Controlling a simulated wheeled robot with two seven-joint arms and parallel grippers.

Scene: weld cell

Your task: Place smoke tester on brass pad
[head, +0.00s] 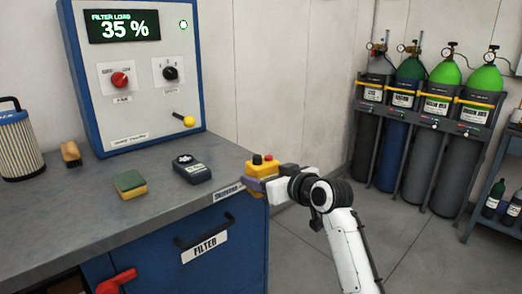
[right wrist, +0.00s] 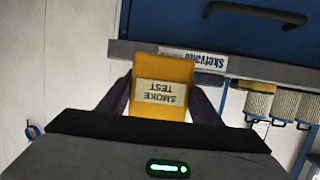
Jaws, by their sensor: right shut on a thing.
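The smoke tester is a yellow box (head: 262,167) with a red and a black button on top. It is at the counter's right front corner in the head view. My right gripper (head: 258,182) is shut on it, and its arm comes in from the lower right. In the right wrist view the yellow box (right wrist: 162,79) sits between the dark fingers of the right gripper (right wrist: 162,98), its SMOKE TEST label upside down. Whether it touches the counter, I cannot tell. I cannot make out a brass pad. My left gripper is out of view.
The grey counter (head: 75,232) holds a dark handheld device (head: 192,169), a green-yellow sponge (head: 130,185), a brown brush (head: 70,154) and a filter cartridge (head: 18,145). A control panel (head: 135,75) stands behind. Gas cylinders (head: 425,140) stand at the right; floor between is clear.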

